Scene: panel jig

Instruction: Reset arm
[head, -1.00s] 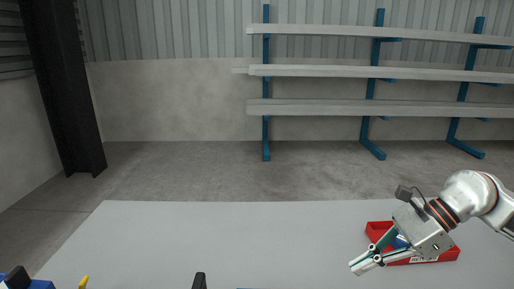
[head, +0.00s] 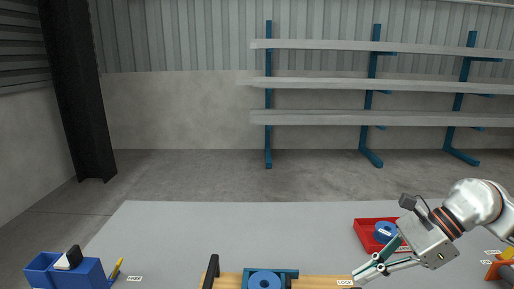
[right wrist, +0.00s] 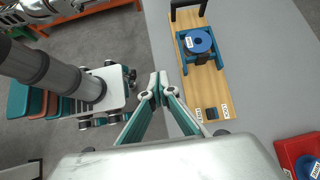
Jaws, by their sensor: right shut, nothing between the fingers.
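My right gripper (head: 362,276) comes in from the right in the head view, over the grey table (head: 230,228). Its fingers are shut with nothing between them. In the right wrist view the fingertips (right wrist: 156,84) meet above the table's edge, beside the wooden board (right wrist: 204,72). The board carries a blue round part (right wrist: 197,41) in a blue holder and a black handle. My left gripper is not in the head view.
A red tray (head: 364,227) with a blue round part (head: 386,232) stands behind my right gripper. A blue bin (head: 43,270) with a black and white item sits at the front left, beside a yellow item (head: 116,269). The table's middle is clear. Shelving (head: 268,95) stands far behind.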

